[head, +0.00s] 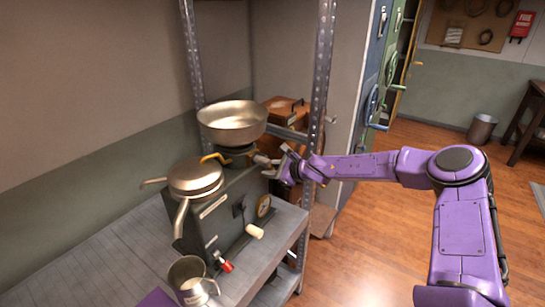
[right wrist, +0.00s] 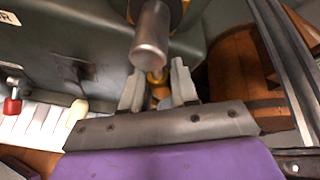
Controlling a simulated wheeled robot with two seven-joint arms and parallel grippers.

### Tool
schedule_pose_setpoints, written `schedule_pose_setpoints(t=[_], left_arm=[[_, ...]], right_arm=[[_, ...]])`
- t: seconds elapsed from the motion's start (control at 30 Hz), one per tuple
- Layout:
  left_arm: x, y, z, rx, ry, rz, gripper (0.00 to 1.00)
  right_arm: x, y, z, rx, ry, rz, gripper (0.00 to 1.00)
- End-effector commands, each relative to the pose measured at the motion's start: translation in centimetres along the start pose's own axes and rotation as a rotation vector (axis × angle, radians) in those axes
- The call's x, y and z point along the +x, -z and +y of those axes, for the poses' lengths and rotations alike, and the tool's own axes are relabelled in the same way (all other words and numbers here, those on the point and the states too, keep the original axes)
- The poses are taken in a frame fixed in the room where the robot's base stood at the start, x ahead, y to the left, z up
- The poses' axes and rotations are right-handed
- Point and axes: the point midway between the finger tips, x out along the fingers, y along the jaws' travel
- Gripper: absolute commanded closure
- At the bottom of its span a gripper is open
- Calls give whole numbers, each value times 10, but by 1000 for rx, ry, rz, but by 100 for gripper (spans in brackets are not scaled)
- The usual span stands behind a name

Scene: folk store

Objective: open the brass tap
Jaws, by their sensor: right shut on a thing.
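The brass tap (right wrist: 157,77) shows in the right wrist view as a small yellow piece between my fingertips, partly hidden behind a grey cylindrical handle (right wrist: 151,35). My right gripper (head: 279,168) is at the right side of the dark green stove box (head: 225,205), just below and right of the wide metal pan (head: 232,122). In the right wrist view, its two fingers (right wrist: 158,88) stand a little apart, closed on the tap. In the head view the fingers hide most of the tap.
A lidded pot (head: 195,178) sits on the box's left. A metal mug (head: 190,280) stands in front on the grey shelf (head: 105,262). A perforated rack post (head: 318,95) rises close beside my right forearm. A wooden case (head: 287,108) is behind. Open floor lies at right.

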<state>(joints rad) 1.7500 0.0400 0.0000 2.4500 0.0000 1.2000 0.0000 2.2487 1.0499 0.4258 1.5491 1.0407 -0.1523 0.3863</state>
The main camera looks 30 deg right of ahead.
Motion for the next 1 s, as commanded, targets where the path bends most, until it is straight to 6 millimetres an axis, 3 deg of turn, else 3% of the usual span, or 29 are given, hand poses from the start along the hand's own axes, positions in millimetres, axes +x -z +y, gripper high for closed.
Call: schedule_pose_setpoints(t=[0.03, 0.3, 0.83, 0.87, 0.9, 1.0], left_arm=[[-8, 3, -1, 0, 0, 0, 67], [-19, 8, -2, 0, 0, 0, 67], [-20, 8, -2, 0, 0, 0, 67], [-20, 8, -2, 0, 0, 0, 67], [-20, 8, -2, 0, 0, 0, 67], [-20, 8, -2, 0, 0, 0, 67]], right_arm=[[-2, -2, -1, 19, -10, -1, 100], [0, -1, 4, 97, -41, -15, 100], [1, 0, 7, 116, -49, -20, 100], [1, 0, 7, 116, -49, -20, 62], [1, 0, 7, 116, -49, -20, 50], [1, 0, 6, 115, -49, -20, 50]])
